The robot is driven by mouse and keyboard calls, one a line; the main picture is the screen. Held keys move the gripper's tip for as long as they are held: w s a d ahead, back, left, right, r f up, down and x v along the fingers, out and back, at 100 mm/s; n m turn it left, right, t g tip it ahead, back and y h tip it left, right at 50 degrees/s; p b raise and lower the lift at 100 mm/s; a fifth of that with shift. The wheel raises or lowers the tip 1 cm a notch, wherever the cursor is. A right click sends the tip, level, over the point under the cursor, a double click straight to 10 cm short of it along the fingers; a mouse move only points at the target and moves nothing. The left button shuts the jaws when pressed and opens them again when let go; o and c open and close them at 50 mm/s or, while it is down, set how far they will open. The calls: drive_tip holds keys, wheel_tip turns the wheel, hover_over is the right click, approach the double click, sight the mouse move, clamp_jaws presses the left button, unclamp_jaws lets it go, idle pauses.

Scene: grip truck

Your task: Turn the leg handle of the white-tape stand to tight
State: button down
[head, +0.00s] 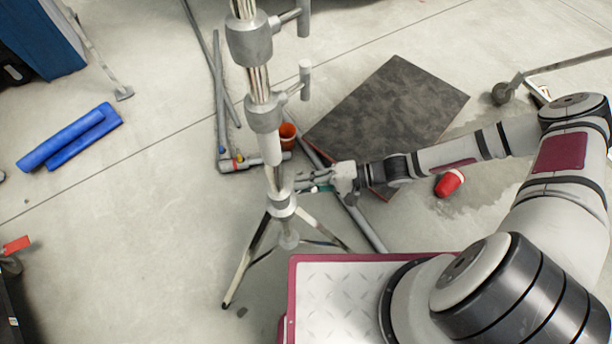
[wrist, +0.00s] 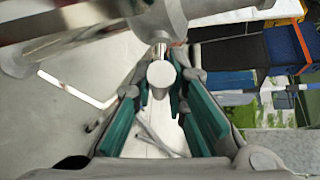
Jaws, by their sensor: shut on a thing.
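The stand with white tape (head: 270,149) is a tall metal pole with several collars, upright on spread legs (head: 247,262). My gripper (head: 312,184) reaches in from the right at the low collar (head: 282,205), just above the legs. In the wrist view the round pale end of the leg handle (wrist: 161,74) shows between the teal fingers of my gripper (wrist: 161,95), with the stand's metal collar (wrist: 158,20) behind it. My gripper is shut on the leg handle. The exact finger contact is hard to see, and the handle is mostly hidden in the head view.
Two upper handles (head: 305,78) stick out to the right of the pole. Grey pipes (head: 221,90) and an orange cup (head: 288,135) lie behind the stand. A dark board (head: 390,110) and a red cup (head: 449,183) are near my arm. Blue rolls (head: 70,137) lie left; floor between is clear.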

drive_tip(key=h+p, duration=0.1)
drive_tip(key=m+g+h+p, duration=0.1)
drive_tip(key=p, duration=0.1)
drive_tip(key=shift+r, duration=0.25)
drive_tip(key=shift+w+f+m+g+h+p, duration=0.1)
drive_tip(key=shift+m+g+h+p, duration=0.4)
drive_tip(key=shift+m+h+p, duration=0.45)
drive_tip(key=shift+w+a+m+g+h, duration=0.1)
drive_tip(key=shift+m+g+h, duration=0.35)
drive_tip(key=shift+g+h, duration=0.3)
drive_tip(key=shift+f+m+g+h, duration=0.1)
drive_tip(key=shift+m+g+h, duration=0.6)
drive_tip(key=shift+h, duration=0.2)
drive_tip(key=c, duration=1.6)
unclamp_jaws()
